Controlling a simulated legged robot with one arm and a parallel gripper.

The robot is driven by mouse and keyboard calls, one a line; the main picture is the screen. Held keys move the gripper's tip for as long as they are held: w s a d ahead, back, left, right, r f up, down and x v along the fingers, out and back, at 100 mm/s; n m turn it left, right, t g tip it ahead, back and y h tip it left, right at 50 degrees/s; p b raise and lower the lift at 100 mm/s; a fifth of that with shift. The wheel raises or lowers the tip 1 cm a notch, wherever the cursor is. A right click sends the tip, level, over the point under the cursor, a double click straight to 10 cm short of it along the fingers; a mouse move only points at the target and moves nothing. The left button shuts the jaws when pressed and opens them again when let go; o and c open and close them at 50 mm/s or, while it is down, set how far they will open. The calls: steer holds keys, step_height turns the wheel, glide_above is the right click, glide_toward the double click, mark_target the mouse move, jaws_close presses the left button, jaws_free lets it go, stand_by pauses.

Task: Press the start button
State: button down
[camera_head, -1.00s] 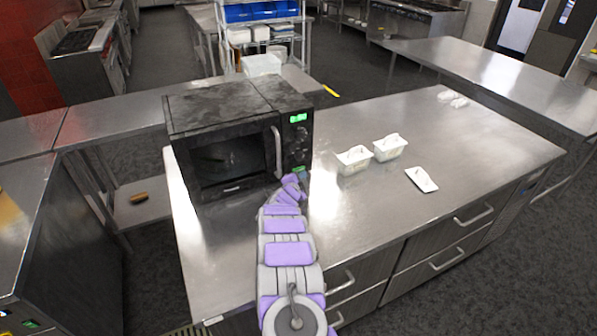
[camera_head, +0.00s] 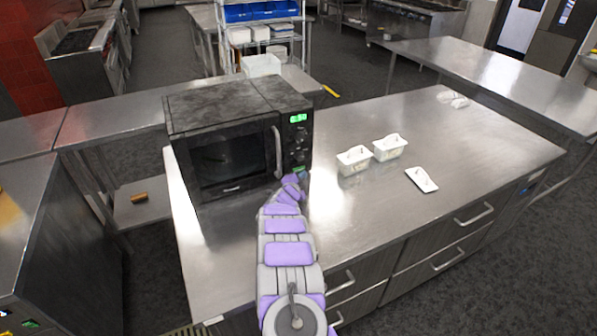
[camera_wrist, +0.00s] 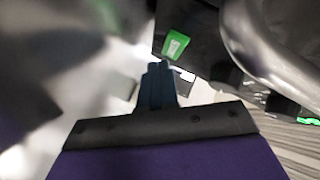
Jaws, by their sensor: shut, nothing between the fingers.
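The black microwave (camera_head: 225,125) stands on the steel counter with its door shut. A green start button (camera_head: 299,168) sits low on its control panel, just above my gripper (camera_head: 302,177). In the wrist view the green button (camera_wrist: 175,45) lies just ahead of the tips of my gripper (camera_wrist: 158,68). The fingers are shut and empty. A small gap seems to show between tips and button, but I cannot tell contact for certain. The lit green display (camera_head: 298,118) is high on the panel. The curved door handle (camera_head: 278,152) is left of the panel.
Two white tubs (camera_head: 353,160) (camera_head: 389,147) and a white tray (camera_head: 421,180) lie on the steel counter (camera_head: 480,150) to the right. The counter between the microwave and the tubs is clear. In the wrist view the metal handle (camera_wrist: 262,50) passes close to my gripper.

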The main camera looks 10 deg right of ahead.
steer(key=shift+w, duration=0.1)
steer(key=shift+w+a, duration=0.1)
steer(key=shift+w, duration=0.15)
